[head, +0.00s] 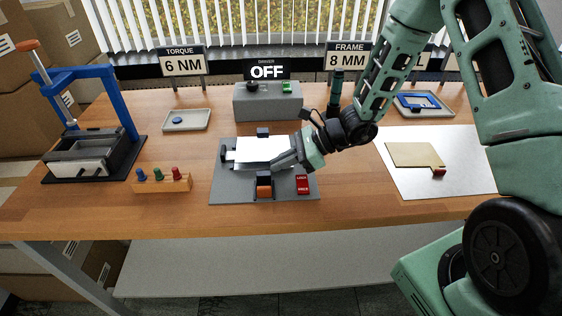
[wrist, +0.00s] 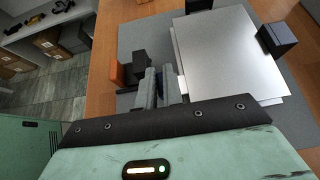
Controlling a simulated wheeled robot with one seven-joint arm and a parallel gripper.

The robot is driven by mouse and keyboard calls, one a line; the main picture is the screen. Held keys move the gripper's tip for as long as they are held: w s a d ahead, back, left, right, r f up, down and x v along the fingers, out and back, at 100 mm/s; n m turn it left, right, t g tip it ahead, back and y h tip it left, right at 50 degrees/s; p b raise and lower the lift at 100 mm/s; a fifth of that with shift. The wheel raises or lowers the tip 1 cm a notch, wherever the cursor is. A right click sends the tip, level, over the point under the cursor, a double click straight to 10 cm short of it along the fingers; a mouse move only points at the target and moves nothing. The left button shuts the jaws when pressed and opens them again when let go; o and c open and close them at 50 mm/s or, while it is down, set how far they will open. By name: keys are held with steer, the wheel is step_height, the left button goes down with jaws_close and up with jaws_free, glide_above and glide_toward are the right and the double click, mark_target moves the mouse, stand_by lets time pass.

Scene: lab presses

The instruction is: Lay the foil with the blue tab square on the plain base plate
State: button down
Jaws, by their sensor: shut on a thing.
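My gripper (head: 285,163) is at the front right of the grey fixture. In the wrist view its fingers (wrist: 167,86) are shut on the blue tab (wrist: 181,84), which they mostly hide. The silver foil (wrist: 222,52) reaches from the tab over the fixture; it shows nearly white in the head view (head: 264,149). Another pale edge shows just under the foil along its left and lower sides, likely the plain base plate (wrist: 268,102). The two edges look slightly offset. I cannot tell whether foil and plate touch.
Dark blocks stand around the plate: back (head: 263,132), left (head: 229,154) and an orange-faced front one (head: 264,186). A red switch (head: 302,184) is on the fixture. A tan sheet with a red tab (head: 414,156) lies right. The screwdriver box reading OFF (head: 268,101) stands behind.

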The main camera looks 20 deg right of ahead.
steer(key=c, duration=1.5)
jaws_free()
steer(key=shift+o, duration=0.2)
steer(key=shift+s, duration=0.1)
steer(key=shift+s+a+f, duration=0.1)
steer(key=b+v, duration=0.1)
steer(key=v, duration=1.6)
steer(key=shift+w+d, duration=0.25)
steer(key=shift+d, duration=0.1)
steer(key=s+a+r+n+g+h, duration=0.1)
steer(key=s+a+n+h, duration=0.4)
steer(key=s+a+n, duration=0.5)
steer(key=s+a+r+n+g+h, duration=0.2)
steer(key=s+a+r+n+h, duration=0.2)
steer(key=s+a+n, duration=0.6)
steer(key=s+n+h, duration=0.1)
steer(key=s+n, duration=0.1)
steer(key=n, duration=0.7)
steer(key=shift+s+a+g+h, duration=0.2)
steer(key=shift+a+g+h, duration=0.05)
steer(key=shift+g+h, duration=0.05)
